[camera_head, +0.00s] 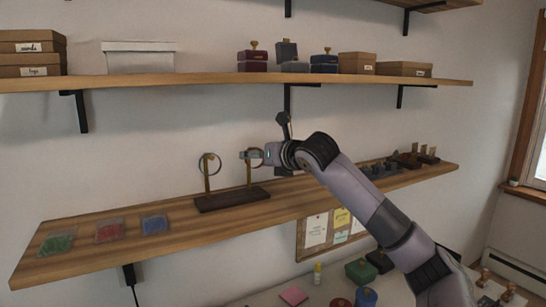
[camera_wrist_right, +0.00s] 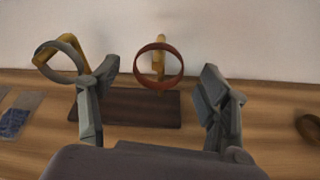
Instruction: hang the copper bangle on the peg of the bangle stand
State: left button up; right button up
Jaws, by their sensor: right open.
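The copper bangle (camera_wrist_right: 158,88) is upright at the right post of the bangle stand (camera_wrist_right: 140,108), with the brass peg (camera_wrist_right: 158,70) showing inside its ring. I cannot tell whether its top rests on the peg. In the head view the dark-based stand (camera_head: 232,199) sits on the lower shelf. A grey bangle (camera_wrist_right: 41,52) hangs at the left post. My right gripper (camera_head: 256,154) is by the right post and partly hides the copper bangle. In the wrist view its open fingers (camera_wrist_right: 150,95) stand either side of the bangle, apart from it. My left gripper is out of view.
On the lower shelf (camera_head: 110,262), trays of green, red (camera_head: 110,231) and blue beads lie left of the stand. Dark small items (camera_head: 385,168) stand to the right. An upper shelf (camera_head: 200,82) with boxes hangs above. A brown round thing (camera_wrist_right: 309,128) lies right in the wrist view.

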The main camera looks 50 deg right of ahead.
jog(key=v, duration=1)
jog(key=shift+s+r, duration=0.15)
jog(key=shift+s, duration=0.15)
jog(key=shift+a, duration=0.15)
dwell(0.5)
